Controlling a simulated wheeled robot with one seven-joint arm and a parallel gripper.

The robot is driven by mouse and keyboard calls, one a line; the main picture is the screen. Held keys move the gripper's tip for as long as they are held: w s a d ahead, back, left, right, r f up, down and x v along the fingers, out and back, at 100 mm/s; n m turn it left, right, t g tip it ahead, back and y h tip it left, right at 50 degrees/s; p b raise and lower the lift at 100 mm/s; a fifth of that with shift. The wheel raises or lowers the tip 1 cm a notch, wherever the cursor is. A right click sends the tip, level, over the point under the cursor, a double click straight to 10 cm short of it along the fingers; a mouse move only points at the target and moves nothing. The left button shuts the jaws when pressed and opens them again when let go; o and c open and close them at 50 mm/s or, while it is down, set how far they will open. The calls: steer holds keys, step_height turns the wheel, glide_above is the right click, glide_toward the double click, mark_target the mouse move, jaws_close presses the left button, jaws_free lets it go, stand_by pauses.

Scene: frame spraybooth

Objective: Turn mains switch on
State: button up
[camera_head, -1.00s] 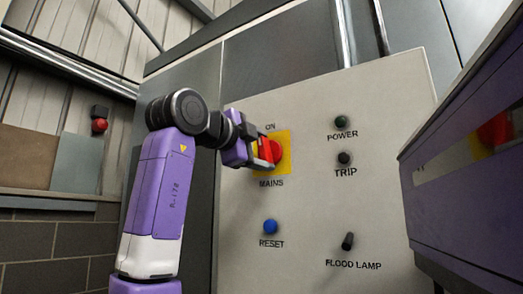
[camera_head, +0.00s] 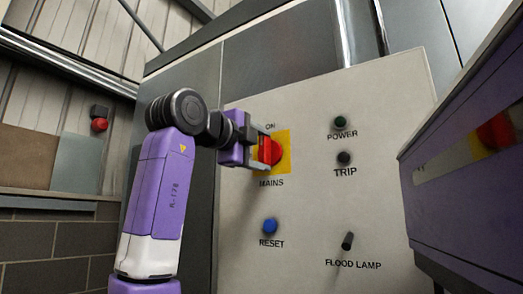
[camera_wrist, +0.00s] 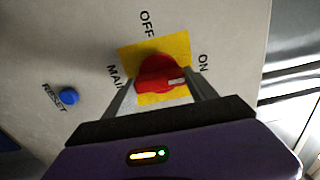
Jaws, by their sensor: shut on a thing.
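The mains switch is a red rotary knob (camera_head: 270,151) on a yellow square plate (camera_head: 284,140), on the pale control panel (camera_head: 300,205). In the wrist view the red knob (camera_wrist: 160,76) sits between the two fingers of my gripper (camera_wrist: 160,84), which is shut on it. The white mark on the knob points to the right, toward the ON side. OFF is printed above the plate in the wrist view, and MAINS is partly hidden by a finger. In the head view my gripper (camera_head: 262,147) reaches the knob from the left.
Below the switch is a blue RESET button (camera_head: 270,226). To the right are a dark green POWER lamp (camera_head: 341,122), a black TRIP part (camera_head: 344,158) and a black FLOOD LAMP toggle (camera_head: 347,241). A red button (camera_head: 99,125) is on the left wall.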

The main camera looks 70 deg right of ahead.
steer(key=o, duration=1.4)
steer(key=shift+c, duration=0.2)
steer(key=b+v, duration=0.2)
steer(key=v, duration=0.5)
steer(key=shift+a, duration=0.4)
